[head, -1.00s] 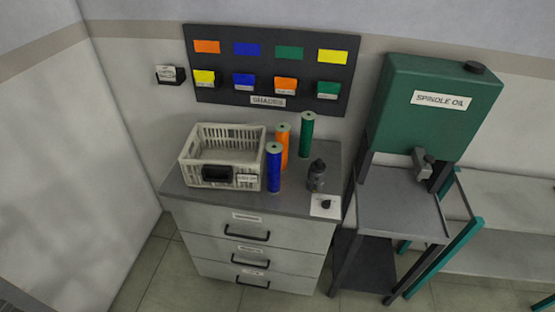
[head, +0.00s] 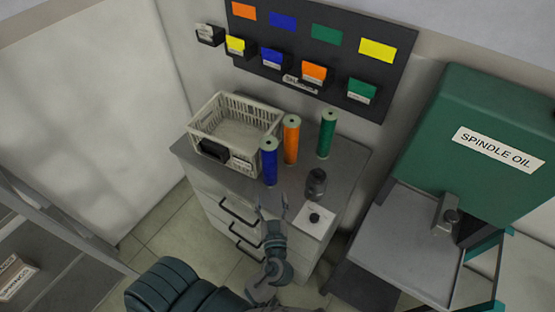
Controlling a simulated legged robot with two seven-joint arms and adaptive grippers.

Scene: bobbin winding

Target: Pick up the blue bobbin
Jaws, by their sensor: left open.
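The blue bobbin (head: 269,164) stands upright on the cabinet top, in front of the white basket's right side. An orange bobbin (head: 291,140) stands just behind it to the right, and a green bobbin (head: 326,134) stands farther right. My left gripper (head: 272,200) is open, its two fingers pointing up toward the cabinet's front edge. It is just below the blue bobbin in the picture, with nothing between its fingers. My right gripper is not in view.
The white basket (head: 213,109) stands left of the bobbins on the grey cabinet top (head: 340,176). A dark bottle (head: 316,183) and a white card with a black knob (head: 315,219) are to the right. The green spindle oil tank (head: 480,150) stands far right.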

